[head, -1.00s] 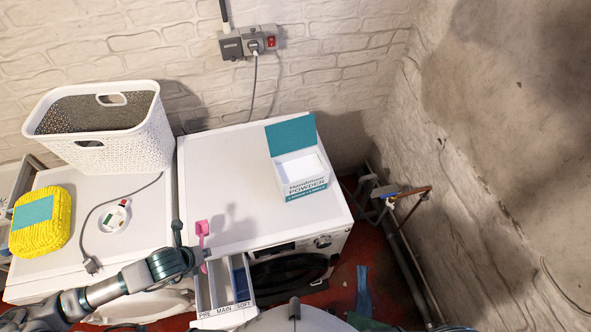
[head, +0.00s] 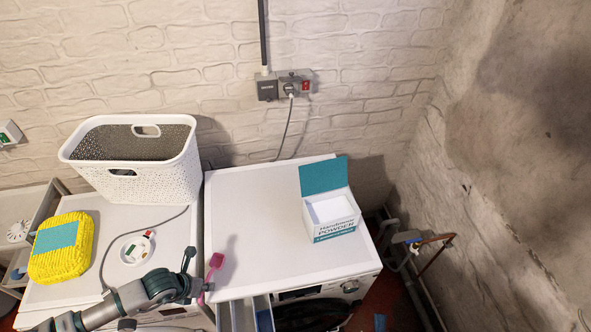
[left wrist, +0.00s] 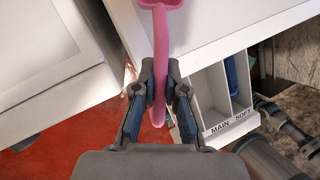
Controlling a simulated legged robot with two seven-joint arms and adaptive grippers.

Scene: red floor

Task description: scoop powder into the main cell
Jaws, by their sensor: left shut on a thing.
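My left gripper (head: 201,289) is shut on the handle of a pink scoop (head: 215,261). In the left wrist view the scoop's handle (left wrist: 160,60) runs up between the fingers (left wrist: 158,92), and its bowl is cut off at the top edge. The open detergent drawer (head: 243,315) sits just right of the gripper, its front cut off in the head view. In the left wrist view the MAIN and SOFT labels show on the drawer front (left wrist: 233,124). The powder box (head: 332,222) stands with its teal lid open on the right-hand machine, with white inside.
The right-hand washing machine's top (head: 260,235) is mostly clear. On the left-hand machine stand a white basket (head: 165,180), a yellow package (head: 75,265) and a small round dish (head: 137,248) beside a grey cable. A wall socket (head: 290,88) is behind.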

